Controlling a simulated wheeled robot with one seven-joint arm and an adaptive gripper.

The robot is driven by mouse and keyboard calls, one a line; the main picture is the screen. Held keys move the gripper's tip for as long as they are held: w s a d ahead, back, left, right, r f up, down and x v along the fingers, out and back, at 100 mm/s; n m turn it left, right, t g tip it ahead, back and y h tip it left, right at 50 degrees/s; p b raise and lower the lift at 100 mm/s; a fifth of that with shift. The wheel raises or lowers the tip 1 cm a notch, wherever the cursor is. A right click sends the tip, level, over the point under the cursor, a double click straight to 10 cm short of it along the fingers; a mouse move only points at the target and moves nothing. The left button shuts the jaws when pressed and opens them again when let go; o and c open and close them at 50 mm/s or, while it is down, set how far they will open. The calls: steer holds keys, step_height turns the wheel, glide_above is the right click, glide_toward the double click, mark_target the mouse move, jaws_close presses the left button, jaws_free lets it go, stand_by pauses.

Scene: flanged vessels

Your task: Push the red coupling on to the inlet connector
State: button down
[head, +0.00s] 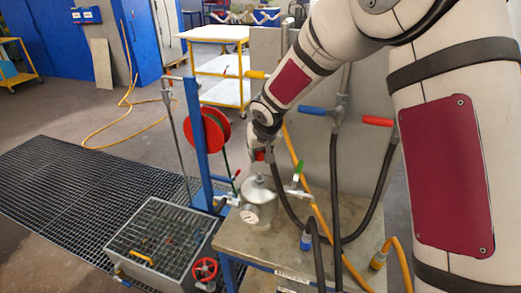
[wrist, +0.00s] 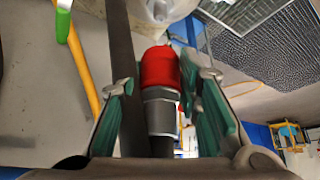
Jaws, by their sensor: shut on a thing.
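The red coupling (wrist: 160,68) has a grey metal collar and a dark hose behind it. My gripper (wrist: 165,82) is shut on it, with green-padded fingers on both sides; the red end points away from the wrist. In the head view, my gripper (head: 264,152) hangs above the metal vessel (head: 258,198), and a little red of the coupling shows there. The vessel has a round gauge and a green-handled valve (head: 298,172). It partly shows at the top of the wrist view (wrist: 158,8). I cannot make out the inlet connector; whether the coupling touches it is not visible.
The vessel stands on a metal bench (head: 290,245). Black and yellow hoses hang close on the right, before a grey panel (head: 350,150). A blue post with a red reel (head: 215,130) stands left. A grated basin (head: 160,240) is at lower left.

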mark_target(260, 174)
steer(key=shift+f+b, duration=0.7)
steer(key=shift+f, duration=1.7)
steer(key=shift+f, duration=0.25)
steer(key=shift+f, duration=0.65)
steer(key=shift+f+b, duration=0.45)
steer(key=shift+f, duration=0.5)
steer(key=c, duration=1.1)
jaws_free()
